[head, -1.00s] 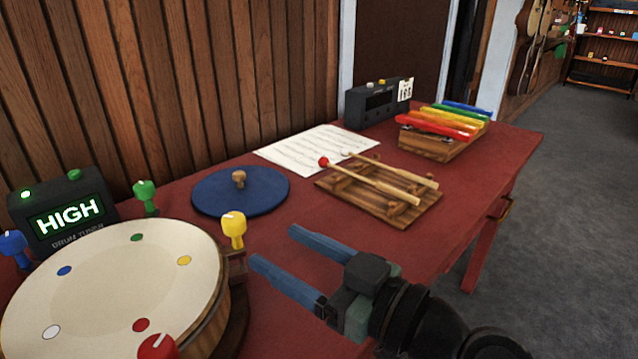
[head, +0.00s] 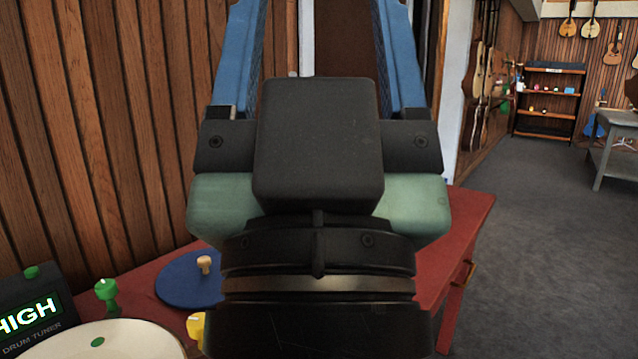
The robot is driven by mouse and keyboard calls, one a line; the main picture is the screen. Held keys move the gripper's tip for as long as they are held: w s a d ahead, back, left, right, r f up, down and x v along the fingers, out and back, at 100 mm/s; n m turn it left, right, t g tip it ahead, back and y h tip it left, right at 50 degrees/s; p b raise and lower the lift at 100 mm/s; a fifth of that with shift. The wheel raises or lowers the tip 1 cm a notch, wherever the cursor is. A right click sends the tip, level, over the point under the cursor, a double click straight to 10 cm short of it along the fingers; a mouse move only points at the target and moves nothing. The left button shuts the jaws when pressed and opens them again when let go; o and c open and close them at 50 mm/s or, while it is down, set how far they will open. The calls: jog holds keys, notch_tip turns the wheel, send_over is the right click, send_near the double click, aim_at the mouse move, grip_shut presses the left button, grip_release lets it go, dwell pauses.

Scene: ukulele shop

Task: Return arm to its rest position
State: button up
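My gripper (head: 314,45) fills the middle of the head view, raised close to the camera and pointing up. Its two blue fingers stand wide apart with nothing between them. The gripper body hides most of the red table (head: 468,222) behind it, including where the xylophone and the mallet rack stood in the earlier view.
At the lower left are the drum (head: 125,340), the drum tuner (head: 35,318) reading HIGH, a green knob (head: 106,293), a yellow knob (head: 196,325) and a blue disc (head: 185,285). A wood wall stands behind the table. Open grey floor (head: 540,260) lies to the right.

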notch_tip(320, 180, up, 28)
jog(key=p, duration=2.6)
jog(key=shift+w+f, duration=0.1)
